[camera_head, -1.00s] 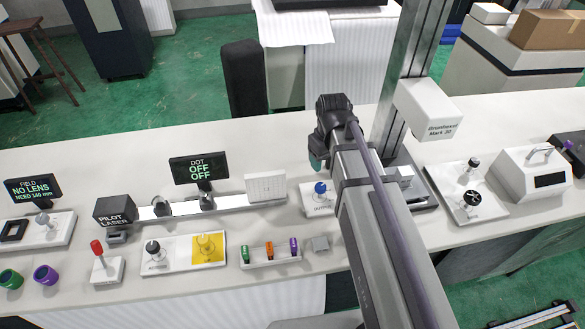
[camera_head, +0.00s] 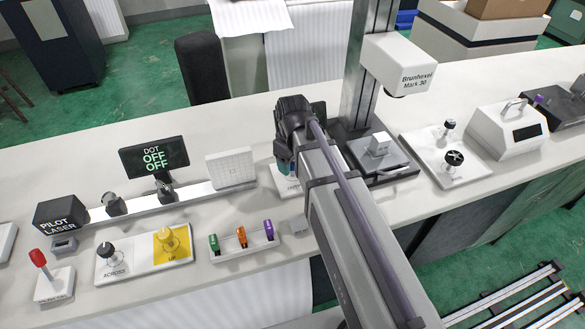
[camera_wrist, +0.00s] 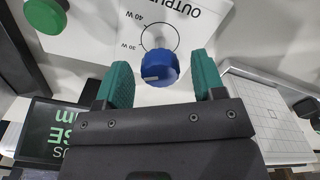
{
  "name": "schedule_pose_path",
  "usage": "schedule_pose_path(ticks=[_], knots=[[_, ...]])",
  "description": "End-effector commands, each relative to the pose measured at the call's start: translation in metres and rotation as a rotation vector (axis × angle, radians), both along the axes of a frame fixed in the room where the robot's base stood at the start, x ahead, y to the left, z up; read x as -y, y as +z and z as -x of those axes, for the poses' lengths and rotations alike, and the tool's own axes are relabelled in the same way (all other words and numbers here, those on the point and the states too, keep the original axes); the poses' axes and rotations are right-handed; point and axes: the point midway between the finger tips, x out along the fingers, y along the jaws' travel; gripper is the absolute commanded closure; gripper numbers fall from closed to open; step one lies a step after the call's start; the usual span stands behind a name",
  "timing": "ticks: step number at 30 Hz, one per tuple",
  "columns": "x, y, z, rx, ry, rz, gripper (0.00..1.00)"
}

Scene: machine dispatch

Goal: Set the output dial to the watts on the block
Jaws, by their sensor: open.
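The blue output dial (camera_wrist: 155,68) sits on a white panel in the wrist view, with the printed marks "30 W" and "40 W" and the word "OUTPUT" partly cut off. My gripper (camera_wrist: 162,78) is open, its green fingertips on either side of the dial's near part; I cannot tell whether they touch it. In the head view my gripper (camera_head: 285,167) is over the output panel (camera_head: 288,182) and hides the dial. A pale block (camera_head: 378,145) stands on the dark stage under the Brunhexel Mark 30 head. No watts are readable on it.
A green knob (camera_wrist: 45,14) and a dark display (camera_wrist: 50,132) are near my gripper in the wrist view. A rack of green, orange and purple pieces (camera_head: 243,245) stands left of my arm. The DOT display (camera_head: 154,157) reads OFF OFF. A white gridded board (camera_head: 230,169) stands left of my gripper.

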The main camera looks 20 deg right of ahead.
Motion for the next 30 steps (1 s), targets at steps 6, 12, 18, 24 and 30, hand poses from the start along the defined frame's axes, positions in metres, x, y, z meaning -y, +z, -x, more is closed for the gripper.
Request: schedule_pose_path(ticks=[6,12,18,24,30], knots=[[0.0,0.0021,0.0,0.0,0.0,0.0,0.44],[0.0,0.0021,0.0,0.0,0.0,0.0,0.63],[0.0,0.002,0.0,0.0,0.0,0.0,0.82],[0.0,0.0019,0.0,0.0,-0.005,0.0,0.86],[0.0,0.0019,0.0,0.0,-0.048,0.0,0.86]])
